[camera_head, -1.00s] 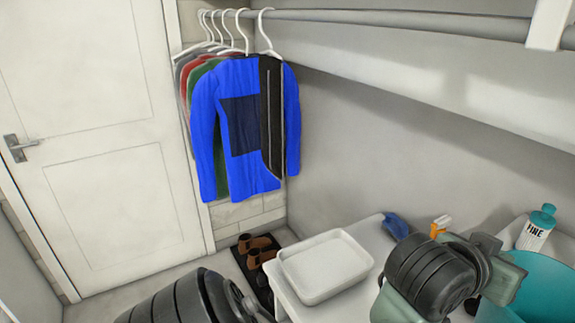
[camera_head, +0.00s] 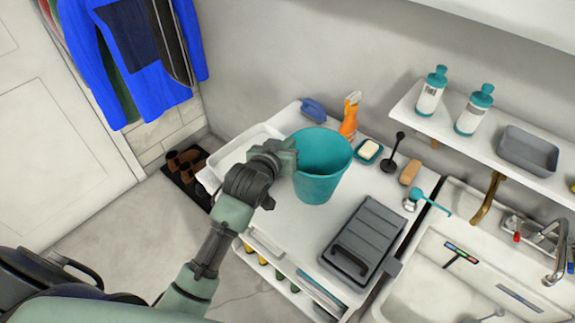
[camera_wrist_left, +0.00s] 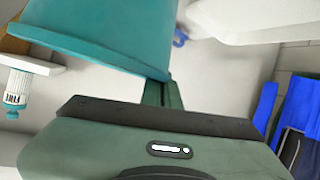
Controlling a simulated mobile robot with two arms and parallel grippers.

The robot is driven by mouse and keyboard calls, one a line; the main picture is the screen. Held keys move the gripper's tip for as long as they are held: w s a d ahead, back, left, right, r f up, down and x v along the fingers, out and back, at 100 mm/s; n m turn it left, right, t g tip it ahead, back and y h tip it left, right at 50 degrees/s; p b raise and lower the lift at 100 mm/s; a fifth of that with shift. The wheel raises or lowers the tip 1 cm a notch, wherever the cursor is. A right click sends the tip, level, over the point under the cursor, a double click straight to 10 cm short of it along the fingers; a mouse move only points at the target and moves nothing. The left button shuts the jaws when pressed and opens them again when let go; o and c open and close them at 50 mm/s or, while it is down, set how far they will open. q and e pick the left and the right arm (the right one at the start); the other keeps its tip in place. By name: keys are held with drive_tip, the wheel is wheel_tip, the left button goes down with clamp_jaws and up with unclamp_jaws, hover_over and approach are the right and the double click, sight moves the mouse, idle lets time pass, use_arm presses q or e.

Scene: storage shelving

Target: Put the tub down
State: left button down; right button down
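The teal tub (camera_head: 318,185), a round bucket, is upright over the white tabletop (camera_head: 292,228). I cannot tell whether its base touches the top. My left gripper (camera_head: 291,155) is at the tub's left side, at the rim, and appears shut on its wall. In the left wrist view the tub (camera_wrist_left: 110,35) fills the upper left, against a green finger of the left gripper (camera_wrist_left: 162,92). The other finger is hidden. My right gripper is not in view.
A white tray (camera_head: 228,157) lies left of the tub. An orange spray bottle (camera_head: 349,118), soap dish (camera_head: 368,152) and brush (camera_head: 410,172) stand behind and right. A grey ribbed case (camera_head: 365,240) lies in front right. A sink (camera_head: 430,285) adjoins the right.

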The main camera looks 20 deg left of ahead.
use_arm(q)
wheel_tip(320, 180, down, 9)
drive_tip(key=shift+r, duration=0.15)
drive_tip(key=c, duration=1.7)
unclamp_jaws()
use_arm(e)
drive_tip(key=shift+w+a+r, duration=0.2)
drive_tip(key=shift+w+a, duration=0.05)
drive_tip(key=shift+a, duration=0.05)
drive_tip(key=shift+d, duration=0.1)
use_arm(q)
drive_tip(key=b+v, duration=0.1)
drive_tip(key=v, duration=1.1)
drive_tip(key=shift+r, duration=0.15)
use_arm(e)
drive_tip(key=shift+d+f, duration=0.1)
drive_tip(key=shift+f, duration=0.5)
